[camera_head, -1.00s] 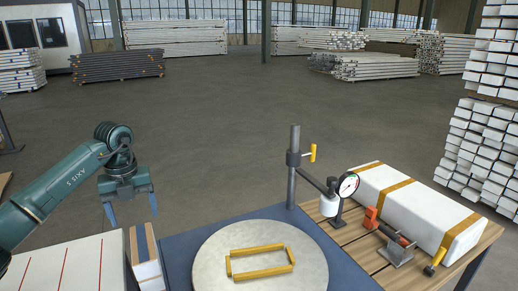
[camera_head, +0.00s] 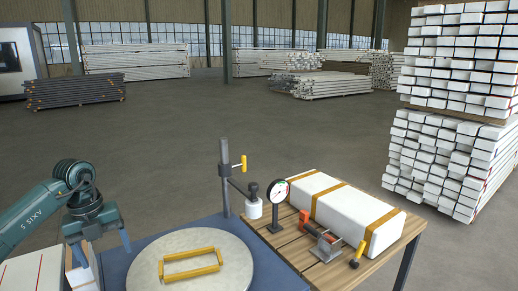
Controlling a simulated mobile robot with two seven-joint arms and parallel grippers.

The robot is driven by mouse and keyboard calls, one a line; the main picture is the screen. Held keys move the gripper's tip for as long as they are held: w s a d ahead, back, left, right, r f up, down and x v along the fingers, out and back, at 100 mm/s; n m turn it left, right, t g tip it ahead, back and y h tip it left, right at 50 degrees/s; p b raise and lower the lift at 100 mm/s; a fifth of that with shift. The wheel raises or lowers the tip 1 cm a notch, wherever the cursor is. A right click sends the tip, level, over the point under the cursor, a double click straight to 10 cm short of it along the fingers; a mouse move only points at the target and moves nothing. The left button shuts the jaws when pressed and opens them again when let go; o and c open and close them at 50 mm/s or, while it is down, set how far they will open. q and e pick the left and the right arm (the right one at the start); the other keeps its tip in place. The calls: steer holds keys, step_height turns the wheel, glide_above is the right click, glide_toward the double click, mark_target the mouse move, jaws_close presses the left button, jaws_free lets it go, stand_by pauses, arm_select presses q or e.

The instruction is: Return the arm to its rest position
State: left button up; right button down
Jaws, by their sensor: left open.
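My left gripper (camera_head: 102,250) comes in from the left on a teal arm. Its two blue fingers point down and are spread apart, with nothing seen between them. It hangs left of a round pale disc (camera_head: 235,270), in front of a striped block that it partly hides. A yellow rectangular frame (camera_head: 190,263) lies flat on the disc, clear of the gripper. My right gripper is not in view.
The disc sits on a blue mat (camera_head: 290,279). A grey post (camera_head: 225,180) with a side arm stands behind it. A dial gauge (camera_head: 279,191), an orange-and-grey clamp (camera_head: 325,240) and a white strapped box (camera_head: 340,208) are on the wooden table. Stacked bars (camera_head: 440,165) stand at right.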

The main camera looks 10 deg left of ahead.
arm_select(q)
steer(key=d+f+m+h, duration=0.2)
steer(key=d+f+h, duration=0.1)
steer(key=d, duration=0.5)
steer(key=d+f+m+h, duration=0.1)
steer(key=d+f+h, duration=0.25)
steer(key=d, duration=0.45)
steer(key=s+d+r+n+t+h+p, duration=0.1)
steer(key=s+d+r+n+t+h, duration=0.15)
steer(key=d+t+h, duration=0.4)
steer(key=s+d+r+n+t+h+p, duration=0.1)
steer(key=s+d+n+h, duration=0.25)
steer(key=d, duration=0.65)
steer(key=s+a+f+n+t+y, duration=0.1)
steer(key=s+a+f+n+y, duration=0.2)
steer(key=s+f+n+y, duration=0.4)
steer(key=s+a+f+n+t+y+p, duration=0.1)
steer(key=s+a+f+n+y, duration=0.3)
steer(key=n, duration=1.1)
steer(key=s+f+y, duration=0.3)
steer(key=f, duration=0.2)
steer(key=shift+f+n+t, duration=0.3)
steer(key=shift+t, duration=0.05)
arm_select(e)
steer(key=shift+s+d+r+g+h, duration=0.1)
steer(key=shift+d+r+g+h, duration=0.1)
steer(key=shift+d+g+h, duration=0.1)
arm_select(q)
steer(key=shift+s+a, duration=0.1)
